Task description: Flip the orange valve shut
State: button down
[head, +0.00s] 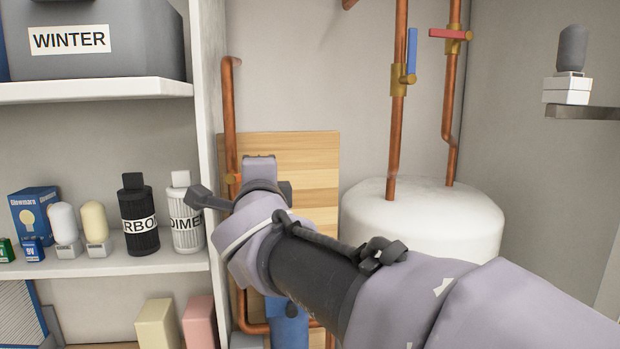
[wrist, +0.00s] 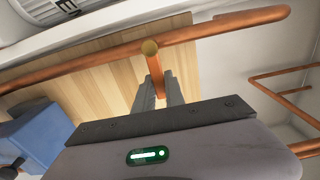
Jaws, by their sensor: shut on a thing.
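The orange valve's lever (wrist: 154,72) shows in the wrist view, running from a brass valve body (wrist: 150,48) on a copper pipe down between my fingers. The lever sticks out across the line of the pipe. In the head view, the brass body (head: 232,179) shows as a small spot on the left copper pipe (head: 229,115). There, my wrist and arm hide the lever and the fingertips.
A wooden board (head: 312,160) stands behind the pipe. A shelf unit (head: 205,100) with bottles and bulbs is close on the left. A white tank (head: 425,215) stands right, with a blue-handled valve (head: 411,50) and a red-handled valve (head: 450,34) on pipes above it.

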jog(key=c, duration=1.7)
grip_release()
jog(key=shift+s, duration=0.1)
jog(key=p+v, duration=0.3)
jog(key=v, duration=1.4)
jog(key=shift+s, duration=0.15)
